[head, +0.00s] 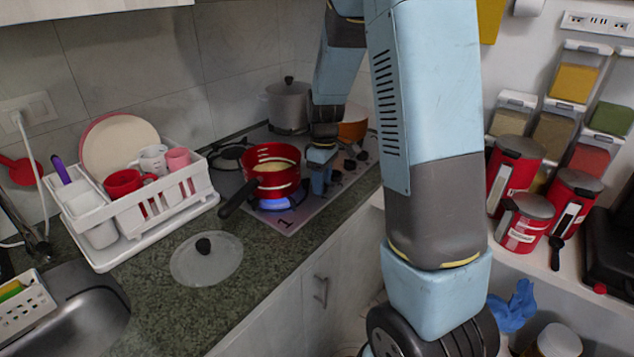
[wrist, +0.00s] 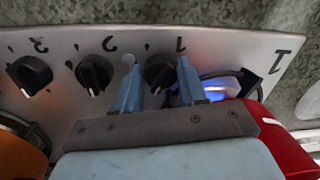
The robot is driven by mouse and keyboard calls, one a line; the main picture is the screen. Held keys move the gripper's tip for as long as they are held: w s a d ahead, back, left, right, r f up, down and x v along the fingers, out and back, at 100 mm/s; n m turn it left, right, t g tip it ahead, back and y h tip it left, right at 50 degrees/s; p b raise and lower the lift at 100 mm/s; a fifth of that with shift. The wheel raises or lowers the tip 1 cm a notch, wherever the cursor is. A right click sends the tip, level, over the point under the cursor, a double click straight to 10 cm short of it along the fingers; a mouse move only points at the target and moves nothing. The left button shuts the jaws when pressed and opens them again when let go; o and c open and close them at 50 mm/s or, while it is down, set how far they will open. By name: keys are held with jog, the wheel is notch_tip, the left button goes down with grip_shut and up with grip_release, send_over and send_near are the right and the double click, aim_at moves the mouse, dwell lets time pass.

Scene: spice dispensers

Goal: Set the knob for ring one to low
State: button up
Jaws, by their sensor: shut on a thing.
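The ring-one knob (wrist: 160,76) is black and round, under an upside-down "1" in the wrist view. My gripper (wrist: 156,62) has one blue finger on each side of it and is shut on it. The knob's exact pointer setting is hard to read. In the head view my gripper (head: 321,172) is at the hob's front right, and it hides that knob. Ring one glows blue (head: 275,205) under a red pot (head: 272,178); the blue glow (wrist: 218,92) also shows in the wrist view.
Knob two (wrist: 95,73) and knob three (wrist: 29,75) stand in line beside the held knob. The pot's black handle (head: 238,199) points toward the front left. A glass lid (head: 206,262) lies on the counter. A grey pot (head: 288,105) and an orange pan (head: 354,125) stand behind.

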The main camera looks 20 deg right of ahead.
aim_at(325, 184)
jog(key=shift+s+f+m, duration=0.1)
jog(key=shift+s+m, duration=0.05)
jog(key=shift+m, duration=0.9)
jog(key=shift+s+m, duration=0.1)
jog(key=shift+m, duration=0.95)
jog(key=o, duration=1.1)
jog(key=shift+c, duration=0.2)
jog(key=shift+w, duration=0.1)
notch_tip(325, 184, up, 14)
jog(key=shift+w+d, duration=0.25)
jog(key=shift+d, duration=0.2)
jog(key=shift+f, duration=0.1)
